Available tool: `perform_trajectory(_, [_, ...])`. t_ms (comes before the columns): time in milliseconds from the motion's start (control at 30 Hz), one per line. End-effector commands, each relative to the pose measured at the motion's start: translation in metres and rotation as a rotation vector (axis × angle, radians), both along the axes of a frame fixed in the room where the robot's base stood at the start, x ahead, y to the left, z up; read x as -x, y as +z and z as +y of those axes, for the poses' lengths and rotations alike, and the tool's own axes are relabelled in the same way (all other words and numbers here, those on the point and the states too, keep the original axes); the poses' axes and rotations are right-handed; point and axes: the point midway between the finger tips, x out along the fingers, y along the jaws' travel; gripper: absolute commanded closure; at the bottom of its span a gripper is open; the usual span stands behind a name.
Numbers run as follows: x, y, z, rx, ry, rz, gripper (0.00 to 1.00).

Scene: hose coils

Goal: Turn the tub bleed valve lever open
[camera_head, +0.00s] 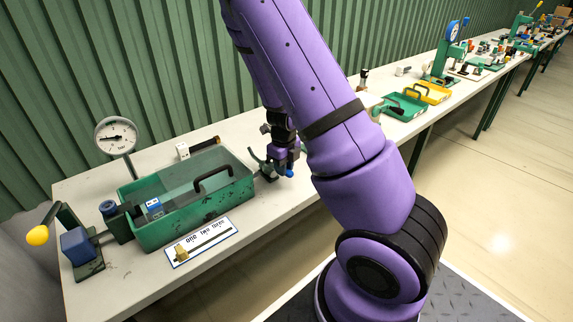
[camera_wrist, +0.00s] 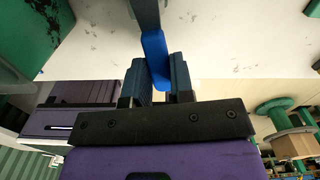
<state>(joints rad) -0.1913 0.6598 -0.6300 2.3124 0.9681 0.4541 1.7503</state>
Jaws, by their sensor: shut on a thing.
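My gripper (camera_head: 284,160) reaches down to the bench just right of the green tub (camera_head: 160,238). In the wrist view my gripper (camera_wrist: 158,76) has its two dark fingers shut on a blue lever (camera_wrist: 154,48), one finger on each side. The lever's blue end (camera_head: 289,173) also shows just below the fingers in the head view. A grey bar (camera_wrist: 145,14) runs from the blue part to the top of the wrist view. The valve body is mostly hidden by my fingers and wrist. The tub's green wall (camera_wrist: 25,35) fills the wrist view's upper left.
A round gauge (camera_head: 116,136) stands behind the tub. A yellow-knobbed lever (camera_head: 38,235) and a blue block (camera_head: 77,245) are at the left end. A label plate (camera_head: 202,243) lies before the tub. Green and yellow trays (camera_head: 431,92) stand farther right along the bench.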

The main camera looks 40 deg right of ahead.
Motion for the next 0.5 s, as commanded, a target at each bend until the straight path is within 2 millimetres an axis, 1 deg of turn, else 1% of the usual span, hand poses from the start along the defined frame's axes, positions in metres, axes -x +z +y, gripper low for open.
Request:
perform_trajectory(233, [-0.0004, 0.0006, 0.0081, 0.002, -0.123, -0.002, 1.00])
perform_trajectory(500, [-0.0007, 0.0007, 0.0117, 0.002, -0.178, -0.003, 1.00])
